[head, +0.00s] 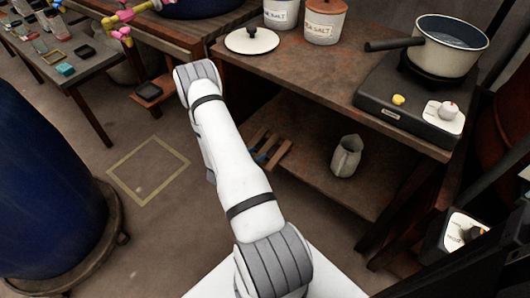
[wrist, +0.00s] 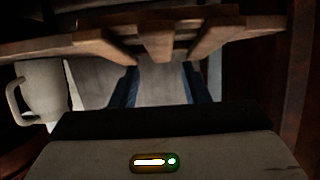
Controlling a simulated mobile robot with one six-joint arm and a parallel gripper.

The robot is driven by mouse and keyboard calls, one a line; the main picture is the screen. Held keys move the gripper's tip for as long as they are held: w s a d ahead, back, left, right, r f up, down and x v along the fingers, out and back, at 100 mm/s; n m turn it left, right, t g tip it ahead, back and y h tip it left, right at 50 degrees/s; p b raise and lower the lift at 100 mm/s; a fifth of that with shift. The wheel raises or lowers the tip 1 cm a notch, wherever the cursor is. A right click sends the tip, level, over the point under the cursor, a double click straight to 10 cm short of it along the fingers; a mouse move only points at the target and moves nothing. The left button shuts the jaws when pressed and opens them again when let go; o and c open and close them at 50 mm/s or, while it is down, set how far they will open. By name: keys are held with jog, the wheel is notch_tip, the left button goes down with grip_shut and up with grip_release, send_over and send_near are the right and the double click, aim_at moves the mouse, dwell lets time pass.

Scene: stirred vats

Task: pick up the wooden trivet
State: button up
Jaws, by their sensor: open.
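The wooden trivet (head: 272,153) is on the lower shelf of the bench in the head view, partly hidden by my arm. In the wrist view the slatted trivet (wrist: 157,38) spans the top of the picture, with several slats joined by a crossbar. My gripper (wrist: 159,80) is open, with its two blue fingers apart, one toward each side of the middle slat. Nothing shows gripped between them. In the head view the gripper (head: 263,157) is mostly hidden behind my arm, with a bit of blue showing beside the slats. I cannot tell whether the fingers touch the trivet.
A pale jug (head: 347,156) stands on the lower shelf right of the trivet; it also shows in the wrist view (wrist: 43,90). The bench top (head: 310,65) overhangs the shelf and carries a hot plate (head: 385,98) with a pot (head: 447,50). A blue vat (head: 45,190) stands left.

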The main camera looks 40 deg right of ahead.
aim_at(265, 149)
jog(key=b+x, duration=0.1)
jog(key=x, duration=0.1)
jog(key=b+x, duration=0.1)
jog(key=x, duration=0.2)
jog(key=shift+s+a+f, duration=0.1)
jog(key=shift+a+f, duration=0.05)
jog(key=shift+f, duration=0.05)
jog(key=shift+d, duration=0.2)
jog(key=shift+c, duration=0.3)
jog(key=c, duration=0.8)
